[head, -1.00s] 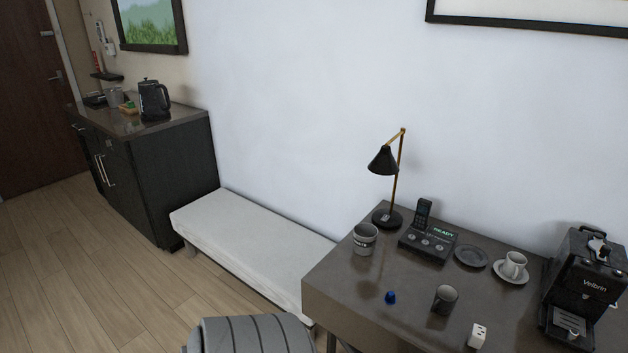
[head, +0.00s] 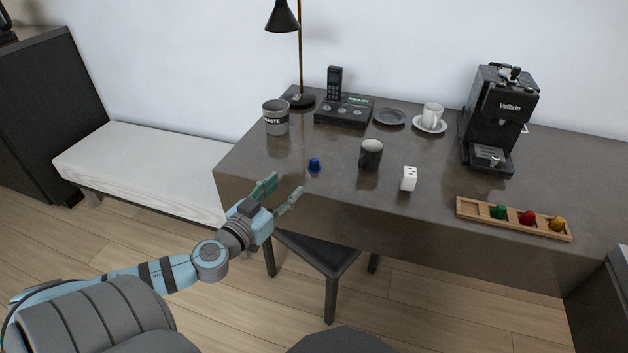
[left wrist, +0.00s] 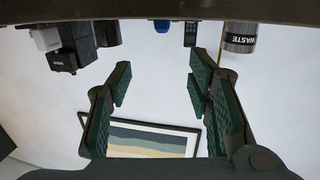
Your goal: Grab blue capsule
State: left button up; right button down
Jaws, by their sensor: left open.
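The small blue capsule (head: 314,164) lies on the dark desk near its front left part, between the waste cup and a dark mug. It also shows at the top edge of the left wrist view (left wrist: 161,26), beyond the fingertips. My left gripper (head: 283,191) is open and empty at the desk's front edge, a little below and left of the capsule in the head view, apart from it. Its two fingers stand wide apart in the left wrist view (left wrist: 158,85). My right gripper is not in view.
A grey waste cup (head: 276,118), a dark mug (head: 371,154) and a white dotted block (head: 409,179) stand around the capsule. A wooden tray (head: 471,209) with green, red and yellow capsules lies at right. A coffee machine (head: 497,121) stands behind. A stool (head: 318,252) is below.

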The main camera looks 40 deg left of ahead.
pick_arm(q)
send_near(312, 162)
jog(key=w, duration=0.3)
jog(key=w+p, duration=0.1)
jog(key=w, duration=0.2)
jog(key=w+a, duration=0.1)
jog(key=w, duration=0.1)
jog(key=shift+w+f, duration=0.15)
jog(key=shift+w, duration=0.35)
jog(key=c, duration=0.8)
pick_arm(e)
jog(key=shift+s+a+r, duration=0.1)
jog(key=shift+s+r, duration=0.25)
